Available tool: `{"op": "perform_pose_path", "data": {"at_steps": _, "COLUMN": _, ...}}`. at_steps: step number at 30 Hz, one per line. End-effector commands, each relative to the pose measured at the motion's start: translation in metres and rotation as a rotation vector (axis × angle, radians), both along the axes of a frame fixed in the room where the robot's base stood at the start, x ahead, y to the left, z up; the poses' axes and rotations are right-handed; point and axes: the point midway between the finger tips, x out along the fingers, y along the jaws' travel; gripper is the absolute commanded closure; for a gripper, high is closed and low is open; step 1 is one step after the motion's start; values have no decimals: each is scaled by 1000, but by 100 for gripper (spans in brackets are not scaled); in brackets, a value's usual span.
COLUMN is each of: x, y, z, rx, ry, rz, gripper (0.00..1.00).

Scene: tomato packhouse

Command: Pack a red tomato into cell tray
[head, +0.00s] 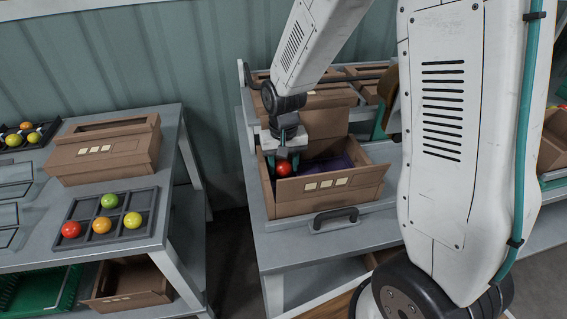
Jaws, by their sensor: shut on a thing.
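My gripper (284,160) points down and is shut on a red tomato (284,170). It holds the tomato at the left part of an open cardboard box (331,198) on the right bench. A dark purple insert (328,166) shows inside that box; its cells are too small to make out. Whether the tomato touches the insert cannot be told. A dark grey cell tray (122,237) lies on the left table. It holds another red tomato (71,230), an orange one (102,225), a green one (109,201) and a yellow one (132,220); some cells are empty.
A closed cardboard box (103,154) stands behind the grey tray. Another dark tray (27,137) with tomatoes is at the far left. A dark handle (335,217) sits at the right bench's front edge. More boxes (323,95) stand behind the open one.

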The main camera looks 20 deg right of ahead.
Motion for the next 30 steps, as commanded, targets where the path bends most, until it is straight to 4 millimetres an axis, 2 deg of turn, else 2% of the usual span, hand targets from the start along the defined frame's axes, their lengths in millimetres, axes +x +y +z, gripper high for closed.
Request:
{"op": "perform_pose_path", "data": {"at_steps": 9, "x": 0, "y": 0, "z": 0, "rx": 0, "ry": 0, "rz": 0, "gripper": 65}}
{"op": "perform_pose_path", "data": {"at_steps": 10, "x": 0, "y": 0, "z": 0, "rx": 0, "ry": 0, "rz": 0, "gripper": 46}}
{"op": "perform_pose_path", "data": {"at_steps": 12, "x": 0, "y": 0, "z": 0, "rx": 0, "ry": 0, "rz": 0, "gripper": 29}}
{"op": "perform_pose_path", "data": {"at_steps": 18, "x": 0, "y": 0, "z": 0, "rx": 0, "ry": 0, "rz": 0, "gripper": 29}}
{"op": "perform_pose_path", "data": {"at_steps": 20, "x": 0, "y": 0, "z": 0, "rx": 0, "ry": 0, "rz": 0, "gripper": 44}}
{"op": "perform_pose_path", "data": {"at_steps": 30, "x": 0, "y": 0, "z": 0, "rx": 0, "ry": 0, "rz": 0, "gripper": 44}}
